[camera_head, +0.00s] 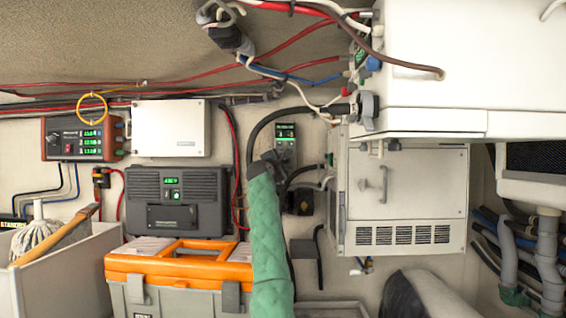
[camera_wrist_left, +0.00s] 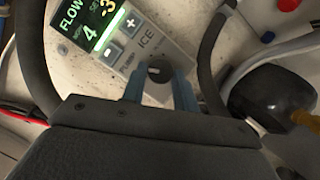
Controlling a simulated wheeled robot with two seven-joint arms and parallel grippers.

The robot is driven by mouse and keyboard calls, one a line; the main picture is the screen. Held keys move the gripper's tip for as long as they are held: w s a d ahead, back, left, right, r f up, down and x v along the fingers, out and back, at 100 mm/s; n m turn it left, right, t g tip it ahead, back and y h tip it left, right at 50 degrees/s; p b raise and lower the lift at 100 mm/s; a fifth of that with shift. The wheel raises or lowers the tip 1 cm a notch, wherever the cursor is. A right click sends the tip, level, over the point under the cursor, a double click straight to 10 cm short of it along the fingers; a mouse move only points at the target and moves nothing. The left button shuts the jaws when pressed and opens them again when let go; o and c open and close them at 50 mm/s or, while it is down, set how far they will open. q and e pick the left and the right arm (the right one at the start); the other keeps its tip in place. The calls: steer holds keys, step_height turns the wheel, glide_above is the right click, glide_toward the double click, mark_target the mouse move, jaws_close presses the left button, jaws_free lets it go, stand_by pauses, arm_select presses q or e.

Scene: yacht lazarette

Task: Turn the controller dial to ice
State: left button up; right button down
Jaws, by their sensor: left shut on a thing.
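The controller (camera_head: 286,140) is a small grey box on the back wall with a lit green display at its top. In the left wrist view the controller (camera_wrist_left: 120,40) shows a green screen, plus and minus buttons and the printed word ICE. Below that word is a dark round dial (camera_wrist_left: 158,70) with a small light mark on it. My left gripper (camera_wrist_left: 160,80) has a blue-grey finger on either side of the dial and is shut on it. In the head view my left gripper (camera_head: 272,160) hides the controller's lower part. My right gripper is not in view.
A grey cabinet (camera_head: 405,190) with vents stands right of the controller, under a white box (camera_head: 460,70). Dark hoses (camera_head: 262,122) run close around the controller. An orange-topped toolbox (camera_head: 180,262) and a dark power unit (camera_head: 177,200) are at the left.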

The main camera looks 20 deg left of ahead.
arm_select(q)
steer(key=m+g, duration=0.1)
steer(key=m, duration=0.1)
steer(key=m+g+p, duration=0.1)
steer(key=m, duration=0.2)
steer(key=m+g+p, duration=0.1)
steer(key=m, duration=0.1)
steer(key=shift+r+m, duration=0.25)
steer(key=shift+m, duration=0.05)
steer(key=shift+m+g+p, duration=0.4)
steer(key=shift+m+p, duration=0.05)
steer(key=shift+m, duration=0.45)
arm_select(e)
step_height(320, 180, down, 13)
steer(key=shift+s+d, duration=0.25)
arm_select(q)
steer(key=shift+d, duration=0.1)
steer(key=o, duration=1)
steer(key=shift+s+r, duration=0.1)
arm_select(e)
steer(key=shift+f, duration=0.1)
